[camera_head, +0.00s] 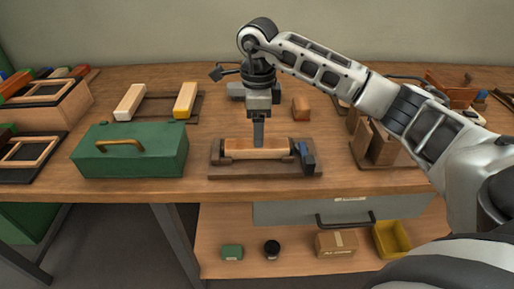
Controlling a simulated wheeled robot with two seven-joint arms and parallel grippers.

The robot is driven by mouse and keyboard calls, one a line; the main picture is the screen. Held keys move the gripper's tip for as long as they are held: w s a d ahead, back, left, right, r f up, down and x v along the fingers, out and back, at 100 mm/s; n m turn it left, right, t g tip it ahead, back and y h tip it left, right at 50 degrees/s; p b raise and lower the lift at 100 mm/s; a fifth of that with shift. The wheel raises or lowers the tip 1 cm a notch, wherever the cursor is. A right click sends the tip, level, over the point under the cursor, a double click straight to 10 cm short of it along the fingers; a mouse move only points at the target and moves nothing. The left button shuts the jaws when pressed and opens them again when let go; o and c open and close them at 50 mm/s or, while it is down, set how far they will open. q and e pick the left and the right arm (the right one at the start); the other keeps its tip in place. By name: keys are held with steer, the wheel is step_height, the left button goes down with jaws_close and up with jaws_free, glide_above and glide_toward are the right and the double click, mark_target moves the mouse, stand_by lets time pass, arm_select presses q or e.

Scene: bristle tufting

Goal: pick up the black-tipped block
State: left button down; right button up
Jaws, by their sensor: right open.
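My right gripper (258,134) comes in from the right and points straight down over the wooden block (262,148) in the clamping fixture (235,171). It is open; its fingertips are at or just above the block's far edge, and I cannot tell if they touch. A cream block (130,102) and a yellow block (185,100) lie on a dark rack at the back left. The yellow block's near end looks darker. I cannot make out a clear black tip on any block. My left gripper is out of view.
A green toolbox (131,151) stands left of the fixture. Wooden trays (45,106) are at far left. A small brown block (300,108) lies behind the fixture. Brown upright blocks (377,143) stand at right, partly behind my arm. Below are a drawer (290,213) and a yellow bin (391,241).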

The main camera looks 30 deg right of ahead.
steer(key=f, duration=0.5)
steer(key=shift+d+f, duration=0.25)
steer(key=shift+f, duration=0.05)
steer(key=shift+c, duration=0.4)
steer(key=c, duration=1.1)
steer(key=shift+r, duration=0.1)
